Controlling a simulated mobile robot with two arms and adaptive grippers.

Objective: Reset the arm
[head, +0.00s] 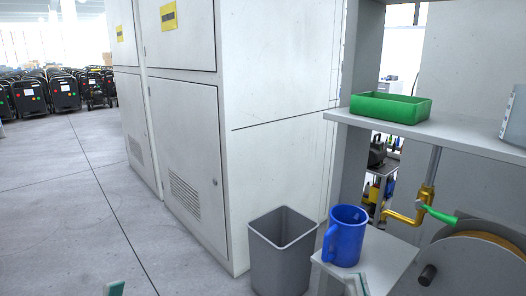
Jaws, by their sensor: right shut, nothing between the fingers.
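My right gripper (355,284) shows only in part at the bottom edge of the head view, as pale grey-green finger pieces. It is shut with nothing held. It is just below the blue mug (346,238) in the picture; whether it touches the small grey shelf (393,262) there cannot be told. A small green tip (116,288) at the bottom left looks like part of my left gripper. The rest of it is out of the frame, so its opening cannot be seen.
A grey bin (283,262) stands on the floor left of the mug. A green tray (390,107) sits on the upper shelf (450,133). A brass tap with a green handle (436,213) and a reel (470,265) are at right. Tall white cabinets (185,140) fill the middle; left floor is clear.

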